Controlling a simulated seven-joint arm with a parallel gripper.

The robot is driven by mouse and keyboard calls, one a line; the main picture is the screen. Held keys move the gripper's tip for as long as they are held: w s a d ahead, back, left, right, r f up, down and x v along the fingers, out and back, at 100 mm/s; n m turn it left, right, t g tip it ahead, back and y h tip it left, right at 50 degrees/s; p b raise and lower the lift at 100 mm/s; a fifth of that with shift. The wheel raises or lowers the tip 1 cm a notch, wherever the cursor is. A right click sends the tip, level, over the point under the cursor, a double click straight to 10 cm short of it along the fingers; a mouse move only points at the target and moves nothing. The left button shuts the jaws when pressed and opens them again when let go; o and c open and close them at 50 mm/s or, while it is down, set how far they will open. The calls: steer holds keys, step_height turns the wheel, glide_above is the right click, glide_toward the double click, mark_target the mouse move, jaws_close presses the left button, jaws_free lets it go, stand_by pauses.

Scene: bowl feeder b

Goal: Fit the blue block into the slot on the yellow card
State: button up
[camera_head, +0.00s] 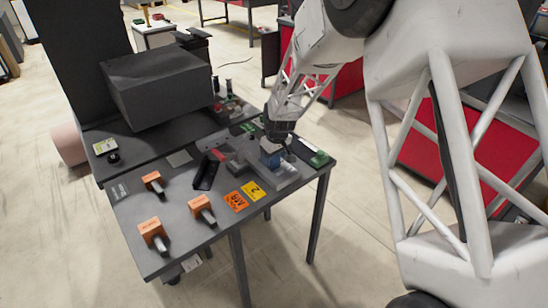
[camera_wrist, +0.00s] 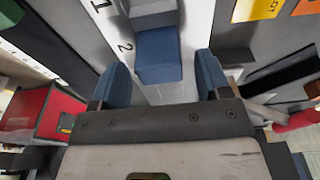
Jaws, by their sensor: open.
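The blue block (camera_head: 268,158) sits on a light grey fixture (camera_head: 284,180) near the right end of the table. In the wrist view the blue block (camera_wrist: 158,52) shows a gap on either side, between the two blue-padded fingers of my gripper (camera_wrist: 162,66). My gripper (camera_head: 278,138) is open, pointing down just above the block in the head view. The fingers do not appear to touch the block. The yellow card (camera_head: 254,190), marked 2, lies flat on the table in front of the fixture; part of it shows in the wrist view (camera_wrist: 256,9). I cannot make out a slot on the card.
An orange card (camera_head: 236,201) lies beside the yellow one. A black tray (camera_head: 205,173) stands to its left. A large dark box (camera_head: 160,88) rises behind. A strip numbered 1 and 2 (camera_wrist: 112,25) runs beside the block.

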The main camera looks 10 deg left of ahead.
step_height(320, 180, up, 12)
steer(key=s+d, duration=0.1)
steer(key=shift+s+d+f, duration=0.15)
stand_by(0.4)
stand_by(0.3)
stand_by(0.4)
steer(key=s+d+r+m, duration=0.2)
steer(key=s+d+r, duration=0.55)
steer(key=s, duration=0.25)
steer(key=s+d+r+m, duration=0.3)
steer(key=s+d+r, duration=0.3)
steer(key=s+d, duration=0.35)
steer(key=s+d+m, duration=0.2)
steer(key=s+d, duration=0.2)
steer(key=s, duration=0.7)
steer(key=s+d+m+t+h, duration=0.1)
steer(key=s+d, duration=0.3)
steer(key=s, duration=0.8)
steer(key=shift+s+d+r+m, duration=0.2)
steer(key=shift+s+d+m, duration=0.1)
steer(key=shift+m, duration=0.3)
